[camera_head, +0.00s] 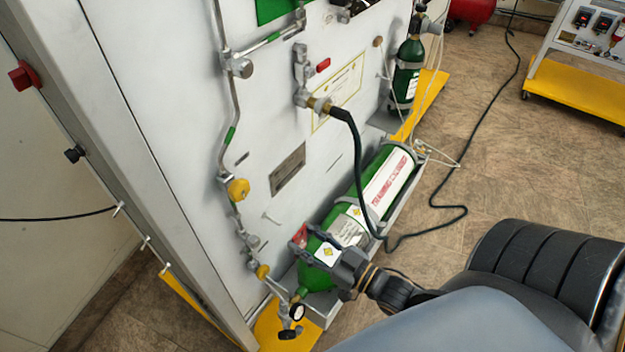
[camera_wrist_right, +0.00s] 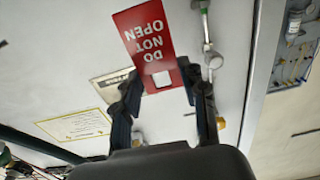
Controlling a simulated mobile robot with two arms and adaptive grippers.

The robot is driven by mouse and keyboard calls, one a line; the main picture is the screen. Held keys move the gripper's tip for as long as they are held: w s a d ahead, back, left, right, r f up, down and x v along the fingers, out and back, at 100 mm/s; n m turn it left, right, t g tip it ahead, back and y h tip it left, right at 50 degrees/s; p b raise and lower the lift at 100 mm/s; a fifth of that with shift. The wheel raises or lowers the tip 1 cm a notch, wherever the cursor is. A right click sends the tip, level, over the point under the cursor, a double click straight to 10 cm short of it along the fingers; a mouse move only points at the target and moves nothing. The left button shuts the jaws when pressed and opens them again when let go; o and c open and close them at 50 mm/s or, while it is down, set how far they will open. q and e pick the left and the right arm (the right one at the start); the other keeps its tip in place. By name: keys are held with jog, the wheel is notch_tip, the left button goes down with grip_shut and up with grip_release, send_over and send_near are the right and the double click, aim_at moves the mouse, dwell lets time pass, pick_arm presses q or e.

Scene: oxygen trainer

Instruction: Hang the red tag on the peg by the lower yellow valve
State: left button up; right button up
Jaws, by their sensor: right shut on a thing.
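The red tag (camera_head: 299,236) is in the fingers of my right gripper (camera_head: 308,241), in front of the white panel. In the right wrist view, the red tag (camera_wrist_right: 148,38) reads "DO NOT OPEN" upside down and sticks out beyond the shut right gripper (camera_wrist_right: 160,82). The lower yellow valve (camera_head: 262,271) is on the pipe, left of and below the gripper. The upper yellow valve (camera_head: 237,189) is higher on that pipe. A thin pale peg (camera_head: 271,218) sticks out of the panel between the valves' heights, left of the tag. The tag is apart from it. My left gripper is out of view.
A green cylinder (camera_head: 318,276) lies in a grey cradle behind and below my right gripper. A black hose (camera_head: 357,165) hangs from the panel fitting to the floor. A gauge (camera_head: 297,312) sits at the pipe's lower end. More pegs (camera_head: 146,243) line the cabinet's left side.

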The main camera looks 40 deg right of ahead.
jog(key=b+x, duration=0.1)
jog(key=x, duration=0.2)
jog(key=f+b+x, duration=0.1)
jog(key=b+x, duration=0.1)
jog(key=x, duration=0.2)
jog(key=shift+f, duration=0.15)
jog(key=shift+w+f, duration=0.1)
dwell(0.5)
dwell(0.6)
jog(key=o, duration=0.9)
jog(key=v, duration=1.2)
